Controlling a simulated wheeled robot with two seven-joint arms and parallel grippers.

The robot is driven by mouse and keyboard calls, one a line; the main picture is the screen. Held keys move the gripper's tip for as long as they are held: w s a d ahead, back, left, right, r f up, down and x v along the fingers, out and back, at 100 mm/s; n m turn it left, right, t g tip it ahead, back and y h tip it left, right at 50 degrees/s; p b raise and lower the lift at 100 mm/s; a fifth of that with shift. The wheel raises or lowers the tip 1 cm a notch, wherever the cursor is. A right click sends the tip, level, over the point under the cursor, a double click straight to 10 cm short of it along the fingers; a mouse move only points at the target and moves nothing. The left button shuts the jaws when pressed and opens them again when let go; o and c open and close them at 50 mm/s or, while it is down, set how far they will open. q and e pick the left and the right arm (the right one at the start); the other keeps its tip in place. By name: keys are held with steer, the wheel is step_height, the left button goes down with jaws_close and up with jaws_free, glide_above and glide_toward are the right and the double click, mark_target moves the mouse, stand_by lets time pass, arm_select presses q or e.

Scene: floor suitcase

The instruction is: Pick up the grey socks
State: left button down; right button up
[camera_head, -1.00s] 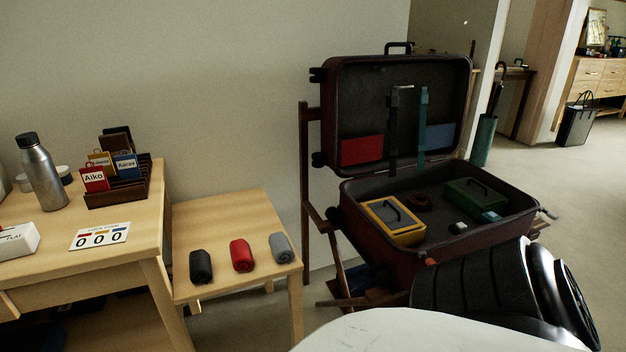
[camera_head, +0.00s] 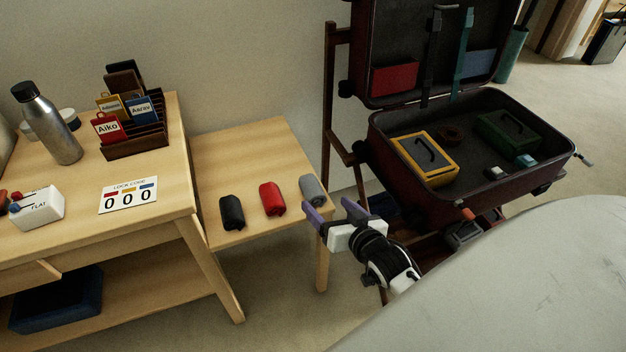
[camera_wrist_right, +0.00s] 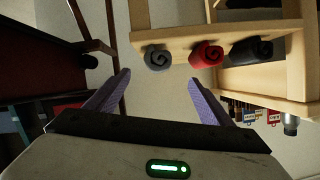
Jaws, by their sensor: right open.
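The grey socks (camera_head: 312,189) are a rolled bundle at the right end of the low wooden table, beside the red roll (camera_head: 272,198) and the black roll (camera_head: 232,212). In the right wrist view the grey socks (camera_wrist_right: 157,58) lie near the table's edge, ahead of the fingers and slightly left of the middle. My right gripper (camera_head: 330,213) has purple fingers, is open and empty, and is just in front of the grey socks, apart from them. Its spread fingers also show in the right wrist view (camera_wrist_right: 160,92). My left gripper is out of view.
An open suitcase (camera_head: 375,150) on a wooden stand is right of the low table (camera_head: 255,137). A taller desk (camera_head: 170,185) on the left holds a bottle (camera_head: 50,125), a tag rack and a lock code card (camera_head: 128,195).

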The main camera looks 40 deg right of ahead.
mark_target(318, 197)
steer(key=b+x, duration=0.1)
steer(key=x, duration=0.3)
steer(key=shift+s+f, duration=0.1)
steer(key=shift+s, duration=0.05)
steer(key=b+x, duration=0.1)
steer(key=x, duration=0.4)
steer(key=shift+s+f, duration=0.1)
steer(key=shift+w+f, duration=0.1)
steer(key=shift+w, duration=0.2)
steer(key=c, duration=1.1)
